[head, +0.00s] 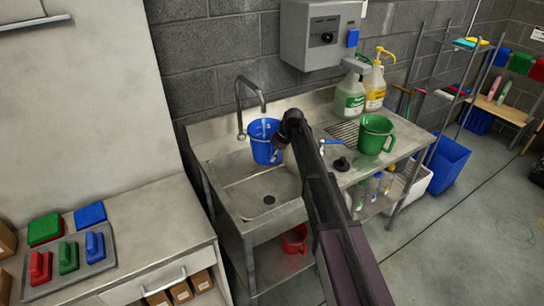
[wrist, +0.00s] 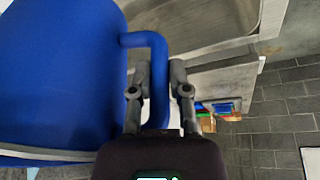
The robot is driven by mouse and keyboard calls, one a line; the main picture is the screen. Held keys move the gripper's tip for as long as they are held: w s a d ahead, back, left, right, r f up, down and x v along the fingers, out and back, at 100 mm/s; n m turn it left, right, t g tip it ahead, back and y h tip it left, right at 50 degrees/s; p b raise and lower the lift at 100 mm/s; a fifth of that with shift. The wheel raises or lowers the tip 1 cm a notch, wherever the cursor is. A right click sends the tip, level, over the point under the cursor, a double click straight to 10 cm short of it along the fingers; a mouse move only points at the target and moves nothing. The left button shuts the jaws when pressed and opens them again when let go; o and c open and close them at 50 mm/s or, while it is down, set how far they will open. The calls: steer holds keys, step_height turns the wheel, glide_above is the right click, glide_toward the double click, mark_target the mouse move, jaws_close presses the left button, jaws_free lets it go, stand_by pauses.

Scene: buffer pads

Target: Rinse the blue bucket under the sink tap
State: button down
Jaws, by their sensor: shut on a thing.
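The blue bucket (head: 264,150) is held over the sink basin (head: 268,188), below the spout end of the tap (head: 239,100). A pale streak, which looks like running water, drops from the spout into its opening. In the wrist view the bucket (wrist: 60,75) fills the left side. My gripper (wrist: 159,78) is shut on the bucket's blue handle, one finger on each side of it. In the head view my wrist hides the fingers. The bucket's inside is mostly hidden.
A green bucket (head: 375,134), a black plunger-like item (head: 342,164) and two pump bottles (head: 350,98) stand on the counter right of the basin. A grey wall box (head: 322,38) hangs above. A red bucket (head: 294,240) sits on the lower shelf. Brushes lie on the left worktop (head: 150,237).

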stand_by(0.4)
steer(key=s+d, duration=0.7)
steer(key=s, duration=0.4)
steer(key=shift+s+d, duration=0.15)
steer(key=shift+s, duration=0.1)
steer(key=shift+s, duration=0.1)
stand_by(0.5)
steer(key=s+d, duration=0.3)
steer(key=s, duration=0.6)
steer(key=s+d, duration=0.3)
steer(key=s, duration=0.6)
steer(key=shift+s+d, duration=0.2)
steer(key=shift+s, duration=0.1)
stand_by(0.6)
